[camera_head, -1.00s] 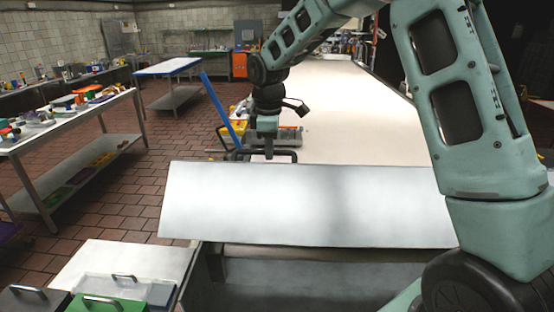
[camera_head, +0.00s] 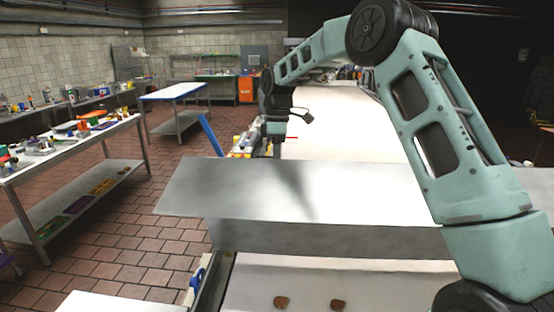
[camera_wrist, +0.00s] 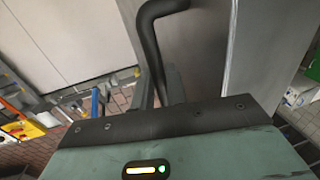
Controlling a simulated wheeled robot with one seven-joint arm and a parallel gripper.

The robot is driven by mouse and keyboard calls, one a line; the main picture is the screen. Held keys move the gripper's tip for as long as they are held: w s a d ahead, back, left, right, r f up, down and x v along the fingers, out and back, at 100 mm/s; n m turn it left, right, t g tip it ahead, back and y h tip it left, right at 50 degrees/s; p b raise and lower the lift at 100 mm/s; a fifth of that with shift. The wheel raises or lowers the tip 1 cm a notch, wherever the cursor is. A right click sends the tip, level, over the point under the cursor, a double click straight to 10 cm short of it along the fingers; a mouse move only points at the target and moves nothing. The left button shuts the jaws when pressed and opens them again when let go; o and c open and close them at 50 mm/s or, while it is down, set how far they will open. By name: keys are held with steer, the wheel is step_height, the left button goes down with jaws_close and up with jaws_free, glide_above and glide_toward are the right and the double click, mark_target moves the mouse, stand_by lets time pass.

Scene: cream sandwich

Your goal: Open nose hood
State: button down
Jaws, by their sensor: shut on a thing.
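The nose hood (camera_head: 230,190) is a long grey metal cover across the middle of the head view, raised and tilted. Its panel also shows in the wrist view (camera_wrist: 263,45). A black bent handle (camera_wrist: 152,45) is attached to it, with my gripper (camera_wrist: 160,86) shut on the handle. In the head view my gripper (camera_head: 276,146) is at the hood's far edge; its fingertips and the handle are mostly hidden there. Below the hood, a pale surface (camera_head: 310,280) carries two small brown pieces (camera_head: 281,302).
A long white worktop (camera_head: 350,120) stretches away behind the hood. A blue bar (camera_head: 210,135) stands left of my gripper. A shelved table (camera_head: 75,142) with colourful items stands at the left, and a blue-edged table (camera_head: 175,91) farther back. Brick-coloured floor (camera_head: 150,235) is free between.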

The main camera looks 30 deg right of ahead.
steer(key=shift+s+d+f, duration=0.15)
steer(key=shift+f, duration=0.25)
steer(key=c, duration=1.5)
jaws_free()
steer(key=shift+o, duration=0.5)
steer(key=shift+w+d, duration=0.1)
steer(key=shift+w, duration=0.1)
steer(key=shift+s+r, duration=0.1)
steer(key=shift+r, duration=0.35)
step_height(320, 180, up, 16)
steer(key=w+d+b, duration=0.1)
steer(key=w+b, duration=0.1)
steer(key=shift+w+d+r, duration=0.2)
steer(key=shift+w+r, duration=0.05)
steer(key=shift+w, duration=0.1)
